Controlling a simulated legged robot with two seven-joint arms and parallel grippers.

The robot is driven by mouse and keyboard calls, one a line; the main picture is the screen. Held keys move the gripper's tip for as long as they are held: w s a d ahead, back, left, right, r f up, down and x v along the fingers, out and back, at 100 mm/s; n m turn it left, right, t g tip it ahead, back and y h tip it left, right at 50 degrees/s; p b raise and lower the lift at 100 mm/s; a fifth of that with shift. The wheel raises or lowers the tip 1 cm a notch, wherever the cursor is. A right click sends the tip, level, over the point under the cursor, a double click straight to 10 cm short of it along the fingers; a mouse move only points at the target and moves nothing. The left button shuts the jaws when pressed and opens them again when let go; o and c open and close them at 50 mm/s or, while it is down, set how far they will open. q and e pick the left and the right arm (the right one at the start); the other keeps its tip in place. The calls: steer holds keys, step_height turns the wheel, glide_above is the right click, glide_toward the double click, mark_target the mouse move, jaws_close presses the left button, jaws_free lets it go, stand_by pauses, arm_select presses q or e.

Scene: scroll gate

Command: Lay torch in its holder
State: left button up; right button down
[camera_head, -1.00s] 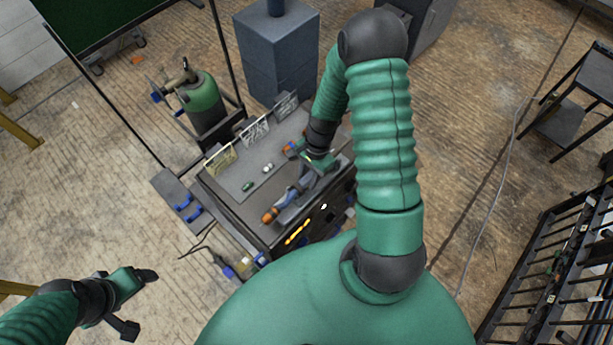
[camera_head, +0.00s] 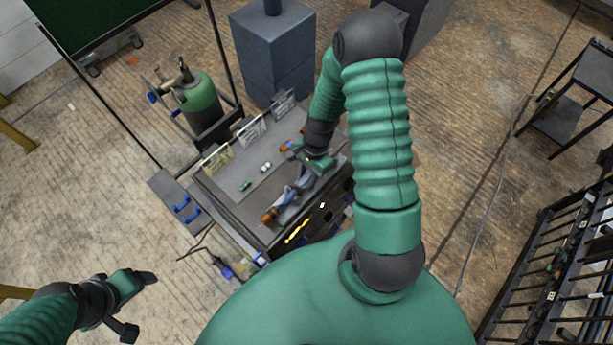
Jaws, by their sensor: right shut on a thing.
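My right gripper (camera_head: 312,171) reaches down over the workbench (camera_head: 229,204) and is shut on the torch (camera_head: 292,194), a slim tool with a blue-grey body and an orange end. The torch lies slantwise low over the right front part of the bench, its orange end toward the front edge. A grey piece under or beside it may be the holder; my gripper and the torch cover part of it, so I cannot tell whether they touch. My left gripper (camera_head: 138,304) is open and empty over the floor at the lower left, far from the bench.
Small items (camera_head: 265,167) lie mid-bench. A second orange-ended thing (camera_head: 287,146) lies near my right gripper. A green gas cylinder (camera_head: 198,100) and a blue-grey cabinet (camera_head: 271,52) stand behind. A black rack (camera_head: 560,262) is at right.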

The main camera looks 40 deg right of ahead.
steer(key=c, duration=1)
jaws_free()
steer(key=shift+o, duration=0.2)
steer(key=shift+r, duration=0.1)
steer(key=shift+w+d+r, duration=0.1)
steer(key=shift+d+r, duration=0.05)
steer(key=shift+r, duration=0.25)
steer(key=b+v, duration=0.3)
steer(key=v, duration=1.2)
steer(key=shift+r, duration=0.4)
